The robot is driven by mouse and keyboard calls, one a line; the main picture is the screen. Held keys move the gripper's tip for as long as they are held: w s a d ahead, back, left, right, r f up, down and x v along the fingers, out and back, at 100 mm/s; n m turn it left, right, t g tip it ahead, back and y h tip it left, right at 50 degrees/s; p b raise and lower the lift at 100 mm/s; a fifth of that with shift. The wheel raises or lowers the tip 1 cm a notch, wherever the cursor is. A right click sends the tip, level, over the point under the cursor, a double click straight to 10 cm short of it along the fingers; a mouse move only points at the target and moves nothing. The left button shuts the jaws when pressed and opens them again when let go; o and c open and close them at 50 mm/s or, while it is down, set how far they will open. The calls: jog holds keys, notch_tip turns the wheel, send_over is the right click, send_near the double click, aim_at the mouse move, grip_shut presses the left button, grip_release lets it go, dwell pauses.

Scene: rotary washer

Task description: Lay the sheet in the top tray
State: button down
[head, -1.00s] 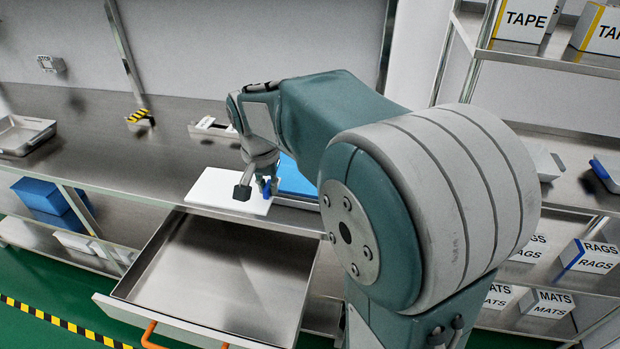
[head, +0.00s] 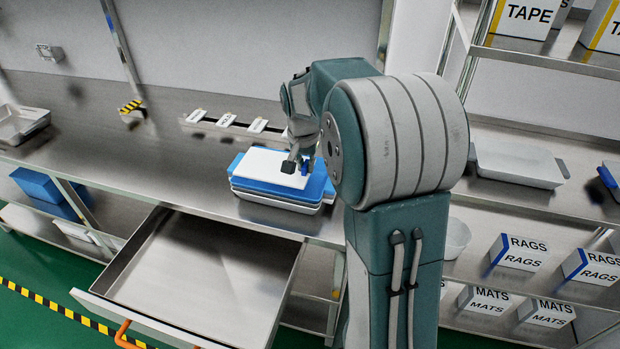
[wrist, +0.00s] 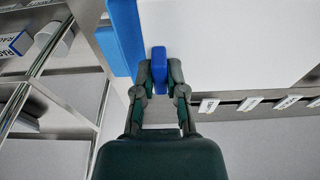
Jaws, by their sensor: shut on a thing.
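The white sheet (head: 262,163) lies flat over the blue top tray (head: 262,187) of a stack on the bench. The tray's blue rim shows around the sheet. I cannot tell if the sheet touches the tray floor or hovers just above it. My gripper (head: 297,167) is at the sheet's right end. In the wrist view, my gripper (wrist: 159,76) is shut on a small blue tab (wrist: 159,62) at the sheet's edge. The white sheet (wrist: 235,40) fills the upper right there, with the blue tray (wrist: 122,35) beside it on the left.
An open drawer (head: 190,270) juts out below the bench (head: 100,165). Small label cards (head: 227,119) stand behind the stack. A metal tray (head: 20,122) is at the far left. A shelf rack with boxes (head: 520,252) and trays stands at the right.

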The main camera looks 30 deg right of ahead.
aim_at(314, 185)
jog(key=d+f, duration=0.1)
jog(key=w+d+f, duration=0.1)
jog(key=d+f, duration=0.1)
jog(key=shift+w+f, duration=0.2)
jog(key=shift+w, duration=0.05)
jog(key=shift+w+a+f, duration=0.2)
jog(key=shift+a+f, duration=0.15)
jog(key=shift+f, duration=0.05)
notch_tip(314, 185, down, 3)
jog(key=shift+a+r, duration=0.15)
jog(key=shift+d+f, duration=0.2)
jog(key=shift+f, duration=0.05)
jog(key=shift+d+f, duration=0.1)
jog(key=shift+d, duration=0.45)
jog(key=c, duration=1)
grip_release()
jog(key=shift+a+r, duration=0.2)
jog(key=shift+a, duration=0.35)
